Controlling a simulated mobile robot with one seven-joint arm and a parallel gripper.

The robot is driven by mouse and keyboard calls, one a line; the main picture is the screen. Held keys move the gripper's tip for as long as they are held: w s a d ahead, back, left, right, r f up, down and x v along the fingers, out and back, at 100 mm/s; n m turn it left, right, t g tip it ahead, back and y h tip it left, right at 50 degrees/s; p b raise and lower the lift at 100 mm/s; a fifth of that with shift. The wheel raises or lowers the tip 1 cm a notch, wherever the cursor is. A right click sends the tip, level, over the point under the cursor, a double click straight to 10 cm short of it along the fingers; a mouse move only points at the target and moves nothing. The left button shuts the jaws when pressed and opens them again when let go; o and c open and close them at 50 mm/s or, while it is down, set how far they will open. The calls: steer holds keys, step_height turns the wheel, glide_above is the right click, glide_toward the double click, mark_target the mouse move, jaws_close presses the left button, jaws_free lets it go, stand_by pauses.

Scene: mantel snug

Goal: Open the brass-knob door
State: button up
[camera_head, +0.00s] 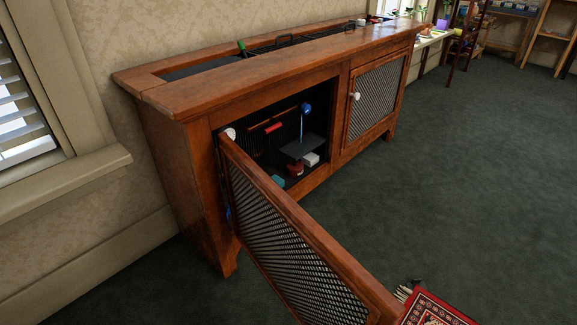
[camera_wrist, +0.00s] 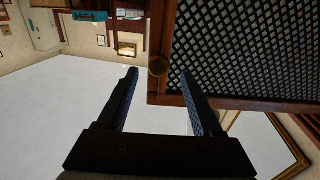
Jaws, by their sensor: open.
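The long brown wooden cabinet (camera_head: 225,95) stands against the wall. Its left door (camera_head: 305,225), a wooden frame with a lattice panel, is swung far out towards the camera. Its right lattice door (camera_head: 375,98) is shut and has a white knob (camera_head: 355,96). In the wrist view a round brass-coloured knob (camera_wrist: 158,67) sits on the wooden frame of a lattice door (camera_wrist: 245,60). My gripper (camera_wrist: 159,74) is open, with the knob seen between its fingertips; I cannot tell how deep the knob lies between them. The gripper does not show in the head view.
Inside the open compartment are a dark stand with a blue ball (camera_head: 306,109), a red-topped item (camera_head: 273,127) and small boxes. A red patterned object (camera_head: 437,309) is at the bottom right, near the door's end. The green carpet (camera_head: 450,190) to the right is clear.

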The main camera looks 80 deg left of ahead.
steer(key=p+v, duration=0.2)
steer(key=v, duration=0.6)
steer(key=shift+p, duration=0.3)
